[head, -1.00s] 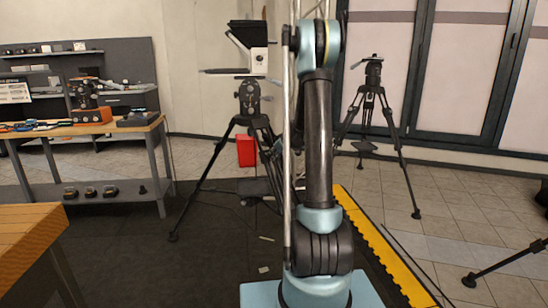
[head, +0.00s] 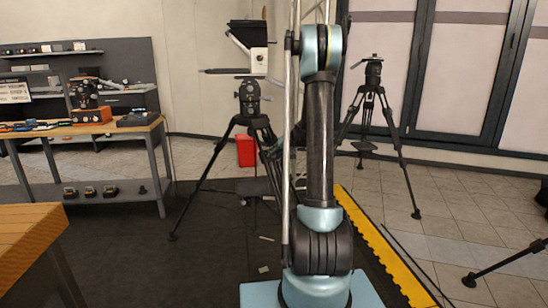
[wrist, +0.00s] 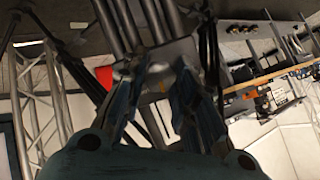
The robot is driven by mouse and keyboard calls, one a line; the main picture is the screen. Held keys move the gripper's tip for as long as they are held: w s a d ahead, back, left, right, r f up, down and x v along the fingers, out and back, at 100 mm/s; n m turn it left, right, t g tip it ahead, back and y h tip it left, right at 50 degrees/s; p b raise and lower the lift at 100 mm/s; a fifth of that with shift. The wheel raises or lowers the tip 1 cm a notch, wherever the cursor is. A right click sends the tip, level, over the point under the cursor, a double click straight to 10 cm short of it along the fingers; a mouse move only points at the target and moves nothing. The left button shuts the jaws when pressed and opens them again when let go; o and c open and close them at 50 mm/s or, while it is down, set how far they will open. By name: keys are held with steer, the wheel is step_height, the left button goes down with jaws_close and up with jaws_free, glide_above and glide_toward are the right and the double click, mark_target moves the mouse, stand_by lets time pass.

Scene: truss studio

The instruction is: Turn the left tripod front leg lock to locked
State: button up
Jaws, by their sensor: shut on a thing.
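The left tripod (head: 205,185) stands behind my arm in the head view, with a camera rig on top. Its front leg is mostly hidden by my arm there. In the wrist view, dark tripod leg tubes (wrist: 127,28) run into a grey leg lock piece (wrist: 155,68) with a small orange mark. My gripper (wrist: 157,82) has its two blue-grey fingers on either side of this piece, shut on it. The fingers and shadow hide part of the lock, and I cannot tell which way it is turned.
A workbench (head: 110,131) with tools stands at the left. A red bin (head: 246,150) is behind the left tripod. A second tripod (head: 372,100) stands by the windows. A yellow edge strip (head: 380,245) runs along the floor at right. A metal truss (wrist: 42,100) shows in the wrist view.

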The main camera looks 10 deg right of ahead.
steer(key=m+y, duration=0.1)
steer(key=m, duration=0.3)
steer(key=shift+d, duration=0.15)
steer(key=shift+m+t+y, duration=0.3)
steer(key=shift+m, duration=1.2)
steer(key=shift+d, duration=0.1)
steer(key=o, duration=1)
steer(key=shift+o, duration=0.2)
steer(key=v, duration=1.1)
steer(key=shift+s+d, duration=0.25)
steer(key=shift+s, duration=0.05)
steer(key=shift+r, duration=0.1)
